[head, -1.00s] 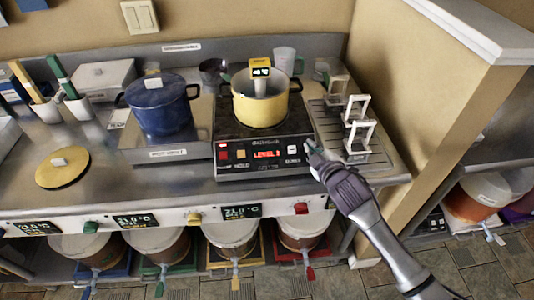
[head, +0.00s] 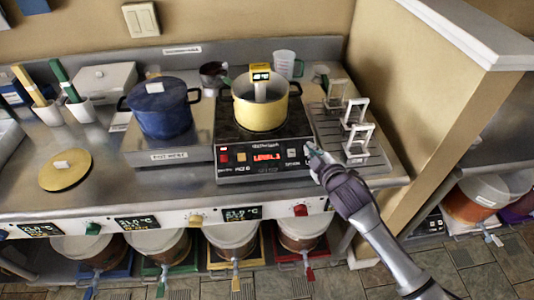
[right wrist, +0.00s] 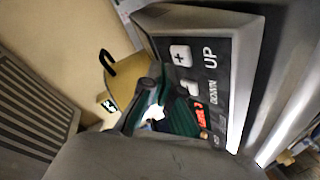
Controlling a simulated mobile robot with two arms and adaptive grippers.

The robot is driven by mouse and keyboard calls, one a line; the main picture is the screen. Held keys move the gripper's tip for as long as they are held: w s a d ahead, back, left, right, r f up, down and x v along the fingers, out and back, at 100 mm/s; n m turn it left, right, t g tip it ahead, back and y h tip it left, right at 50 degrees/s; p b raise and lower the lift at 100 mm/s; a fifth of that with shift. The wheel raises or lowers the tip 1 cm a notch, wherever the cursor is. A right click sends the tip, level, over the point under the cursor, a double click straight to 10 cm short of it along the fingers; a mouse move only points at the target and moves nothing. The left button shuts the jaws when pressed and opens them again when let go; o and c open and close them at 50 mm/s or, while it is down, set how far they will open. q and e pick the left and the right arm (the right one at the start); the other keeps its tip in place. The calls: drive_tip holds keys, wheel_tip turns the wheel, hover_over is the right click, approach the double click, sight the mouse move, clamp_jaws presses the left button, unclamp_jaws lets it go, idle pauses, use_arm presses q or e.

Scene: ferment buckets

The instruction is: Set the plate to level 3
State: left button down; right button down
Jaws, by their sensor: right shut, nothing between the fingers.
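The plate (head: 230,172) is a black hot plate on the steel counter. Its red display (head: 267,157) appears to read LEVEL 3, though the digit is small. A yellow pot (head: 260,112) stands on the plate. My right gripper (head: 311,150) is shut and empty at the right end of the plate's front panel; contact cannot be told. In the right wrist view, the plus button (right wrist: 181,55) marked UP and the minus button (right wrist: 190,89) marked DOWN show beside the gripper (right wrist: 150,112). My left gripper is not in view.
A blue pot (head: 160,108) stands left of the plate. A drain rack (head: 357,130) with white holders is at the right, beside a wall. A yellow lid (head: 65,170) lies on the counter at left. Several buckets (head: 232,238) stand below.

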drive_tip(key=shift+r, duration=0.1)
drive_tip(key=s+r+p, duration=0.3)
drive_tip(key=r+p, duration=0.2)
drive_tip(key=p, duration=0.1)
drive_tip(key=shift+r, duration=0.15)
idle(0.4)
drive_tip(key=shift+s, duration=0.1)
idle(0.5)
